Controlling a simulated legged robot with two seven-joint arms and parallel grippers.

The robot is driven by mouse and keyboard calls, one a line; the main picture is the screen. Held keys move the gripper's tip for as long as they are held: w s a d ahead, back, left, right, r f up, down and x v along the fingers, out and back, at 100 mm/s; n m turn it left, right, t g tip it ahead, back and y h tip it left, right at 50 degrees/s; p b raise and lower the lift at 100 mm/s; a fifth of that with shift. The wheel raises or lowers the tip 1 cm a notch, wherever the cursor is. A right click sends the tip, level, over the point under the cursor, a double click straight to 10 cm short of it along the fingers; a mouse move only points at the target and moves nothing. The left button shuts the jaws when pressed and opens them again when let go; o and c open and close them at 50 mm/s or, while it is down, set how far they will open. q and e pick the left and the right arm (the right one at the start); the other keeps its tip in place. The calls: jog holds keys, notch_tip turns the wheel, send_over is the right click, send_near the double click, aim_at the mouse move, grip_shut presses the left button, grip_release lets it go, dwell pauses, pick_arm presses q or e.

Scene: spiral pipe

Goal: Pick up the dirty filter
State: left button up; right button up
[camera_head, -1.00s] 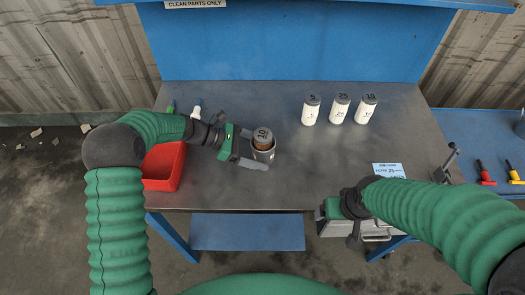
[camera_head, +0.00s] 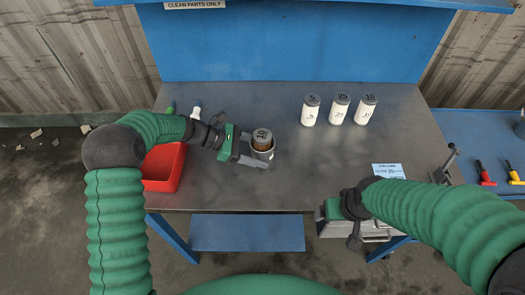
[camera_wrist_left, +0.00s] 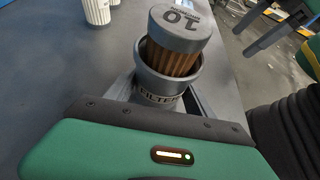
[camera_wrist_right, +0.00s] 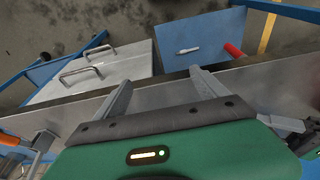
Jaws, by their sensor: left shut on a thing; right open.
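The dirty filter (camera_head: 261,142) has brown pleats and a grey cap marked 10. It stands tilted in a grey cup-like housing (camera_head: 264,154) on the table. In the left wrist view the filter (camera_wrist_left: 173,60) sticks out above the rim of the housing (camera_wrist_left: 157,88), which reads FILTER; its lower part is hidden inside. My left gripper (camera_head: 257,157) is shut on the housing, with a finger on either side, below the exposed pleats. My right gripper (camera_wrist_right: 163,85) is open and empty near the table's front edge, far right of the housing.
Three white filters with dark caps (camera_head: 340,109) stand at the back right. A red bin (camera_head: 163,168) is at the left, by my left arm. A label card (camera_head: 388,170) lies at the right, near a metal case (camera_head: 375,229) below the front edge. The table's middle is clear.

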jog(key=shift+c, duration=0.2)
jog(key=shift+w+r, duration=0.1)
jog(key=shift+w, duration=0.05)
jog(key=shift+c, duration=0.8)
jog(key=n+y, duration=0.4)
jog(key=n, duration=0.9)
send_near(263, 135)
jog(key=shift+g, duration=0.4)
jog(key=x, duration=0.8)
jog(key=shift+w+a+f, duration=0.2)
jog(key=shift+w+f, duration=0.1)
jog(key=shift+w, duration=0.15)
grip_shut()
